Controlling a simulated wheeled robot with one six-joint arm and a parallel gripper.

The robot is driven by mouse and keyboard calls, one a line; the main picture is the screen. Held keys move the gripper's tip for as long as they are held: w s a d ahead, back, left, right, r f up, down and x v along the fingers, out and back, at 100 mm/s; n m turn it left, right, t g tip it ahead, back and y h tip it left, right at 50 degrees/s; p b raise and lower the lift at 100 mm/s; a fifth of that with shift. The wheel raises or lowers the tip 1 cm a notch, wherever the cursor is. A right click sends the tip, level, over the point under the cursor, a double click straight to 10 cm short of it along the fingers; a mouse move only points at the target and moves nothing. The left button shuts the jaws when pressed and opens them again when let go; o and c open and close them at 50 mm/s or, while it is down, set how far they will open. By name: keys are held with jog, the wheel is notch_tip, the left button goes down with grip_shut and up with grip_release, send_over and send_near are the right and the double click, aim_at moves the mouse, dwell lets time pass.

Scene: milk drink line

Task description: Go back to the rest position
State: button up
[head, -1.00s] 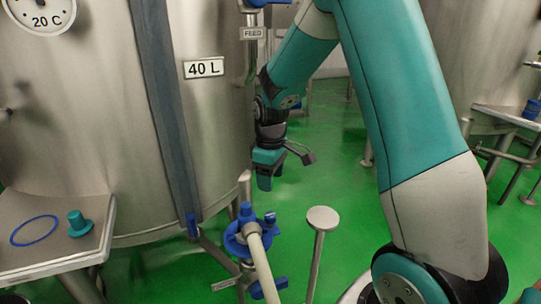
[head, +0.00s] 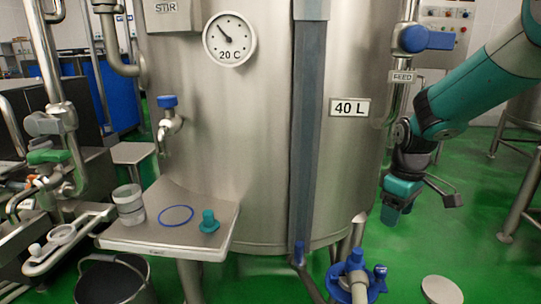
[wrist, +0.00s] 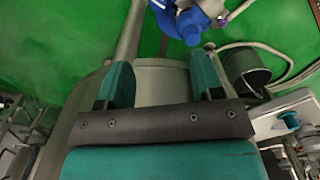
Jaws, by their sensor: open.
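My gripper (head: 391,213) hangs from my teal arm at the right of the head view, in front of the right side of the steel tank (head: 265,130). It points down and holds nothing. In the wrist view my gripper (wrist: 160,85) shows two teal fingers wide apart with nothing between them. A blue valve with a pale hose (head: 358,272) is below and left of my gripper, apart from it.
A small steel shelf (head: 150,236) at the tank's front carries a teal stopper (head: 209,222), a blue ring (head: 176,215) and stacked grey cups (head: 129,204). A black bucket (head: 112,280) stands below left.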

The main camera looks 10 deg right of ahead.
jog(key=s+a+r+y, duration=0.1)
jog(key=s+a+r, duration=0.2)
jog(key=s+a, duration=0.3)
jog(key=s+a+r+y, duration=0.1)
jog(key=s+a+r, duration=0.2)
jog(key=a, duration=0.5)
jog(key=s+a+r+n+y, duration=0.25)
jog(key=s+a, duration=0.55)
jog(key=s, duration=0.5)
notch_tip(320, 180, up, 17)
jog(key=m+p, duration=0.1)
jog(key=p, duration=1.5)
jog(key=shift+s+f, duration=0.15)
jog(key=shift+f, duration=0.05)
jog(key=shift+a, duration=0.15)
jog(key=shift+c, duration=0.3)
